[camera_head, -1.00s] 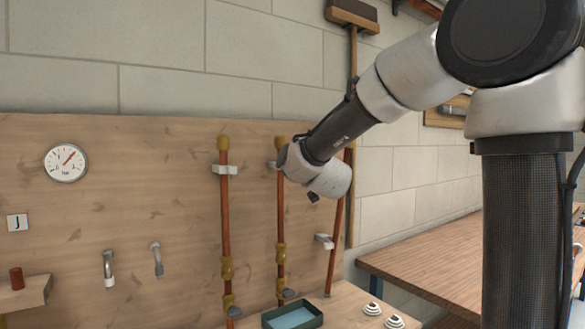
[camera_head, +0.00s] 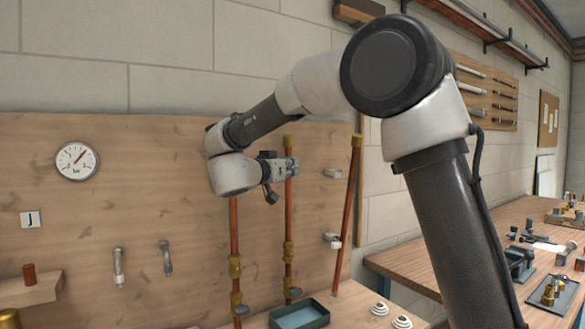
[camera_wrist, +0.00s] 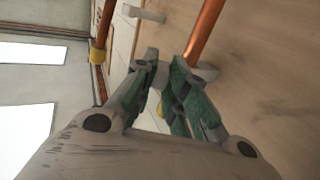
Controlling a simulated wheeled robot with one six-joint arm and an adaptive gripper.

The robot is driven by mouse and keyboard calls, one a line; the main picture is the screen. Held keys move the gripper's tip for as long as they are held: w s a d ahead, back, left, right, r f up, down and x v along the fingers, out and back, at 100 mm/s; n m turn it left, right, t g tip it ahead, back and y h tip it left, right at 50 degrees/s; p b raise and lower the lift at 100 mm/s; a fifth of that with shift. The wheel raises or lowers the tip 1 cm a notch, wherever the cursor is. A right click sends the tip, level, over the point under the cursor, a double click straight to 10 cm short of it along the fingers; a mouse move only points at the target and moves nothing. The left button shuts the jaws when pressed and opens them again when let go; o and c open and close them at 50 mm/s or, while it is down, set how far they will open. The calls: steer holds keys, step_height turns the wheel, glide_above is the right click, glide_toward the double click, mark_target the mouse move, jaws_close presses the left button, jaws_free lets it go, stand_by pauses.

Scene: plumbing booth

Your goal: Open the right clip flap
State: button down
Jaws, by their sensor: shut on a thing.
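In the head view, my gripper (camera_head: 290,167) points right at the upper part of the middle copper pipe (camera_head: 288,218). In the wrist view, my gripper (camera_wrist: 167,68) is closed at the clip on that pipe. The pipe (camera_wrist: 207,28) runs behind the fingers, and the pale clip body (camera_wrist: 206,72) shows beside one fingertip. A small grey piece between the fingertips looks like the clip flap; the fingers partly hide it, so its angle cannot be told.
A leaning copper pipe (camera_head: 348,205) stands to the right, near two white wall clips, upper (camera_head: 333,173) and lower (camera_head: 332,239). The left copper pipe (camera_head: 235,235) is partly behind my arm. A green tray (camera_head: 299,314) lies below. A wooden bench (camera_head: 400,265) stands at right.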

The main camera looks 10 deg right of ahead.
steer(key=shift+w+a+r+m+g+h, duration=0.1)
steer(key=shift+a+m+g+h, duration=0.2)
steer(key=shift+m+g+h, duration=0.5)
steer(key=shift+r, duration=0.1)
steer(key=c, duration=1.4)
jaws_free()
steer(key=shift+c, duration=0.2)
steer(key=shift+a, duration=0.1)
steer(key=v, duration=1.2)
steer(key=shift+w, duration=0.1)
